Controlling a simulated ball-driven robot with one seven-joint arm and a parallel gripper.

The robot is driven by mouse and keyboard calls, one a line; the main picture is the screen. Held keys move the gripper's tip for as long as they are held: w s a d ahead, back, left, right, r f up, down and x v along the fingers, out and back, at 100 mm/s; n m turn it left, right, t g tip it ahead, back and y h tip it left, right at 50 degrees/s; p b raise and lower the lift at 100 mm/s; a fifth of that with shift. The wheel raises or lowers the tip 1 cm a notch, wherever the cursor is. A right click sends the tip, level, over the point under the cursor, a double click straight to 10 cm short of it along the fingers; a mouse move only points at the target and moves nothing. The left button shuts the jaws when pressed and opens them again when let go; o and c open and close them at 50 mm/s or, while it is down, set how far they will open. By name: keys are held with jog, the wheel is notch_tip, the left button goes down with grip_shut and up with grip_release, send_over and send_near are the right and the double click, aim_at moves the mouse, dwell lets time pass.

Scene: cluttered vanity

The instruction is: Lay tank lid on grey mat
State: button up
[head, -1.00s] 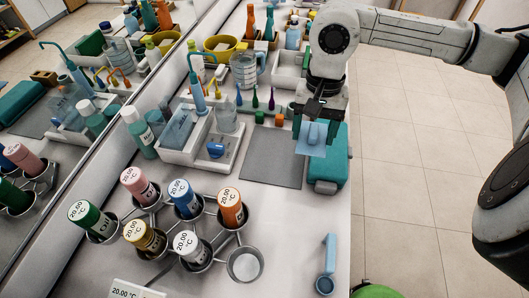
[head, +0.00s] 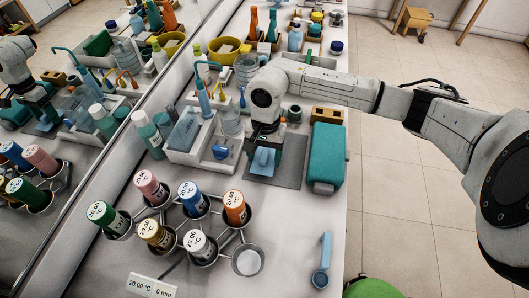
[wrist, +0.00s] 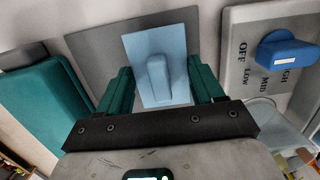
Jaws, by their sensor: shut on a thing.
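The tank lid (head: 262,160) is a light blue plate with a raised handle. My gripper (head: 264,148) is shut on it and holds it over the grey mat (head: 287,176). In the wrist view the lid (wrist: 179,40) sits between the two green fingers of my gripper (wrist: 160,84), with the handle pointing towards the camera. The grey mat (wrist: 100,45) shows behind the lid there. I cannot tell whether the lid touches the mat or hangs just above it.
A teal case (head: 327,156) stands right of the mat. A white unit with a blue knob (head: 221,152) is on the left. A rack of several labelled bottles (head: 196,243) stands in front, with a blue scoop (head: 322,262) at the counter's right edge.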

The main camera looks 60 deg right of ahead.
aim_at(265, 150)
jog(key=shift+f, duration=0.45)
jog(key=shift+f, duration=0.15)
jog(key=o, duration=1)
notch_tip(265, 150, up, 12)
jog(key=d+b, duration=0.1)
jog(key=b, duration=0.1)
jog(key=shift+w+d, duration=0.15)
jog(key=shift+w, duration=0.1)
